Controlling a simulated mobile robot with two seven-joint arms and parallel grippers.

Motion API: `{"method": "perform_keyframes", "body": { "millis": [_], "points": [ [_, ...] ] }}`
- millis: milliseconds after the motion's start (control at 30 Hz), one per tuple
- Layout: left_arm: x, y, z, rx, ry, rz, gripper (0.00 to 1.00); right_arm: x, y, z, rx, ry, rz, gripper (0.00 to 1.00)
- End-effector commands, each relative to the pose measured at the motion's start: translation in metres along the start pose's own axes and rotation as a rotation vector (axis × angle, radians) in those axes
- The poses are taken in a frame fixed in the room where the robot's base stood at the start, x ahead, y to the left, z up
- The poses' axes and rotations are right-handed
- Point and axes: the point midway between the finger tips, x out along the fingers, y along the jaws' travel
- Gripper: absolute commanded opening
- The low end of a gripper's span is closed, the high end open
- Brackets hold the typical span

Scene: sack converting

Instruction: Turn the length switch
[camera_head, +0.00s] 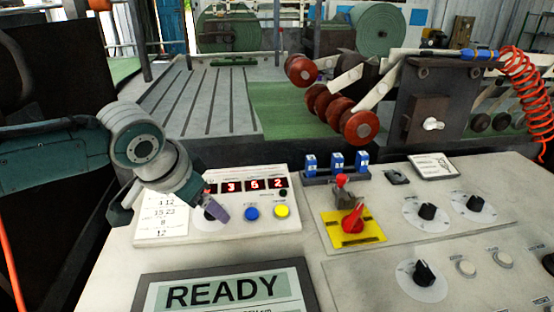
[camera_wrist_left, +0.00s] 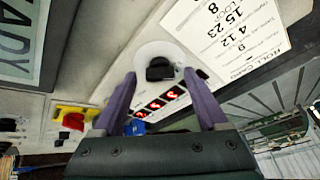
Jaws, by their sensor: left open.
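A black knob on a round white plate (camera_wrist_left: 160,69) shows in the left wrist view, beside the red-digit display (camera_wrist_left: 158,103). It appears to be the length switch, though its label is too small to read. My left gripper (camera_wrist_left: 160,77) has its two purple fingers spread, one on each side of the knob in that view; I cannot tell whether they touch it. In the head view my left gripper (camera_head: 217,208) is over the left part of the white display panel (camera_head: 238,230) and hides most of the knob. My right gripper is not in view.
A blue button (camera_head: 252,214) and a yellow button (camera_head: 282,211) sit just right of my left gripper. A red rotary switch (camera_head: 353,220) on a yellow plate stands farther right, with several black dials beyond. A READY screen (camera_head: 224,291) lies in front.

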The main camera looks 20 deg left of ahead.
Motion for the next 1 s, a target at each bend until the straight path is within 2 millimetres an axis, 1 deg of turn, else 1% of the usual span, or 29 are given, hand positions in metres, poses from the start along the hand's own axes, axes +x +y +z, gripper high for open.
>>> {"method": "perform_keyframes", "body": {
  "millis": [167, 333, 500, 600, 767, 1000],
  "points": [
    [-0.023, -0.001, -0.001, 0.003, 0.001, -0.001, 0.76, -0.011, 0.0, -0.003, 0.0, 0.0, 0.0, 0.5],
    [-0.053, -0.001, -0.001, 0.004, 0.001, -0.002, 0.76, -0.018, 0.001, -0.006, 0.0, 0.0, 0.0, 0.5],
    [-0.078, -0.001, 0.0, 0.002, 0.0, -0.001, 0.76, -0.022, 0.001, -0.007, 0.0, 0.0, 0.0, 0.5],
    [-0.089, -0.001, 0.0, 0.001, 0.0, -0.001, 0.76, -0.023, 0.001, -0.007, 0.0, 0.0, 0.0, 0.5],
    [-0.096, 0.0, 0.0, 0.0, -0.001, 0.0, 0.76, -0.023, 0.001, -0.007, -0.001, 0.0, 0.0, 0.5],
    [-0.097, 0.0, 0.0, -0.001, -0.001, -0.001, 0.76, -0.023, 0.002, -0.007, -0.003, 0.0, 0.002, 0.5]
  ]
}}
